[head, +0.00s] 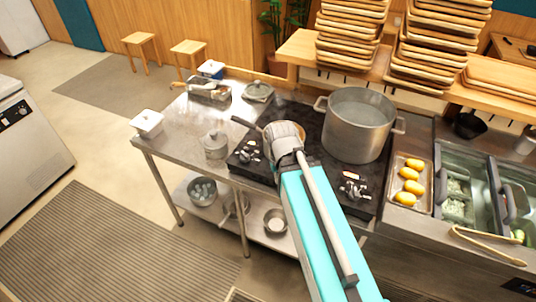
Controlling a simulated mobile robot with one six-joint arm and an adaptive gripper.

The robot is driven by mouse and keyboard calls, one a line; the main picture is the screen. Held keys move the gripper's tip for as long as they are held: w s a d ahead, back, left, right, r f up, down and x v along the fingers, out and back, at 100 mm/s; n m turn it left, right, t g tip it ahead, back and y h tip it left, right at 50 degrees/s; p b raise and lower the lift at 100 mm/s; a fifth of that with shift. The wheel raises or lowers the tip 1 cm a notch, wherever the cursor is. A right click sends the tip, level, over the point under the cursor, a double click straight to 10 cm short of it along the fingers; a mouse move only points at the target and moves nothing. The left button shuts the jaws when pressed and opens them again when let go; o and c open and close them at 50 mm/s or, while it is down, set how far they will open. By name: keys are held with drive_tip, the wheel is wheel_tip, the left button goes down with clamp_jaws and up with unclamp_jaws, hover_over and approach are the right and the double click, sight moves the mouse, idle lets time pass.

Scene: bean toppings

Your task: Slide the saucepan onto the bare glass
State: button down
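The saucepan (243,122) shows its dark handle pointing left and part of a pale, round body on the black glass cooktop (289,108). The end of my arm covers much of the body. My gripper (284,143) is over or against the near side of the saucepan. Its fingers do not show clearly, so I cannot tell whether they are open, shut or touching the pan. Bare black glass shows behind the saucepan and at its near left.
A large steel stockpot (358,125) stands right of the saucepan. A tray of yellow items (409,180) lies right of the cooktop. Wooden trays (350,35) are stacked on the shelf behind.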

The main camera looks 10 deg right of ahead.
drive_tip(key=shift+w+d, duration=0.1)
drive_tip(key=shift+d, duration=0.3)
drive_tip(key=w+r+m+p, duration=0.3)
drive_tip(key=w+m, duration=0.2)
drive_tip(key=w, duration=0.7)
drive_tip(key=shift+a, duration=0.45)
drive_tip(key=shift+f, duration=0.2)
wheel_tip(320, 180, down, 10)
drive_tip(key=b, duration=1)
drive_tip(key=shift+w+d+r, duration=0.1)
drive_tip(key=shift+w+d, duration=0.15)
drive_tip(key=shift+w, duration=0.3)
drive_tip(key=shift+w+d+r, duration=0.1)
drive_tip(key=shift+w+d, duration=0.1)
drive_tip(key=shift+w, duration=0.3)
drive_tip(key=shift+w+d, duration=0.45)
drive_tip(key=shift+w, duration=0.3)
